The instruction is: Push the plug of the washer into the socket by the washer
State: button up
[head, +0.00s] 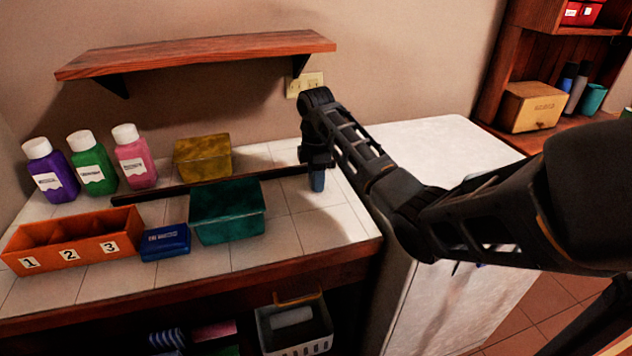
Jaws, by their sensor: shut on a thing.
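My gripper (317,160) hangs over the right end of the tiled counter, pointing down. The cream socket plate (300,84) is on the back wall under the shelf's right end. It is above and behind my gripper, and my arm covers its lower right part. The white washer (425,148) stands right of the counter, partly behind my arm. No cord is clearly visible.
A long dark strip (200,187) crosses the counter towards my gripper. A teal box (228,212), a yellow box (203,158), a blue box (165,242), an orange numbered bin (75,240) and bottles (92,163) fill the left. A wooden shelf (200,52) overhangs the counter.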

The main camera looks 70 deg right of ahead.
jog(key=shift+r, duration=0.1)
jog(key=shift+r, duration=0.5)
jog(key=r, duration=0.4)
jog(key=shift+s+d, duration=0.3)
jog(key=shift+s, duration=0.1)
jog(key=s+d+r+p, duration=0.3)
jog(key=s+d+r, duration=0.2)
jog(key=s, duration=0.4)
jog(key=shift+d+r+p, duration=0.4)
jog(key=shift+r, duration=0.05)
jog(key=shift+a, duration=0.1)
